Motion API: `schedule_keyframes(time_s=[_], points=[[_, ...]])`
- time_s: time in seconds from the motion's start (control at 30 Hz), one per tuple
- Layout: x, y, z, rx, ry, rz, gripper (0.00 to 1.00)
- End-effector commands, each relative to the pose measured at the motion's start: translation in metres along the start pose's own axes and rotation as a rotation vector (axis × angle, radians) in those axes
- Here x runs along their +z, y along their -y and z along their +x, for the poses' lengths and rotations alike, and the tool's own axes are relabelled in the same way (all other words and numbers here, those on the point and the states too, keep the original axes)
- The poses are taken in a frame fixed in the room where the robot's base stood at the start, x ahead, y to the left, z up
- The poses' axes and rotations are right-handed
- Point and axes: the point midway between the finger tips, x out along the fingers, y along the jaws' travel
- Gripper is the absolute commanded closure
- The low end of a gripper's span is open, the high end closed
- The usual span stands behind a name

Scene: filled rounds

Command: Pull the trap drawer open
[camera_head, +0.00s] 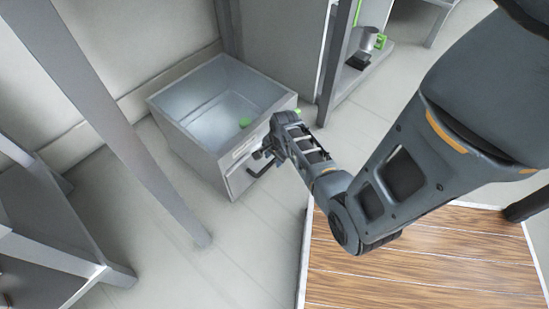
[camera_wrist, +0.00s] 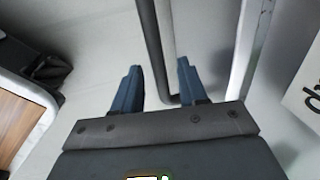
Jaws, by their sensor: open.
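The trap drawer (camera_head: 203,151) looks like a grey open-topped box low on the floor, left of centre in the head view. My gripper (camera_head: 266,151) is at the front face, close to the handle. In the wrist view the dark handle bar (camera_wrist: 152,38) runs down between the two blue-grey fingers of my open gripper (camera_wrist: 160,84). The bar lies nearer the right finger; I cannot tell whether they touch.
A small green thing (camera_head: 245,122) shows near the drawer's front edge. A grey post (camera_head: 125,145) stands left of the drawer. A wood-topped surface (camera_head: 420,265) lies below my arm. A shelf with a metal mug (camera_head: 369,39) is behind. Floor before the drawer is clear.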

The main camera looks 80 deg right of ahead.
Motion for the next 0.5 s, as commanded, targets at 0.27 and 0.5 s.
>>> schedule_keyframes(time_s=[0.27, 0.5], points=[[0.0000, 0.0001, -0.0005, 0.000, 0.000, 0.000, 0.74], [0.0000, 0.0000, -0.0005, 0.000, 0.000, 0.000, 0.97]])
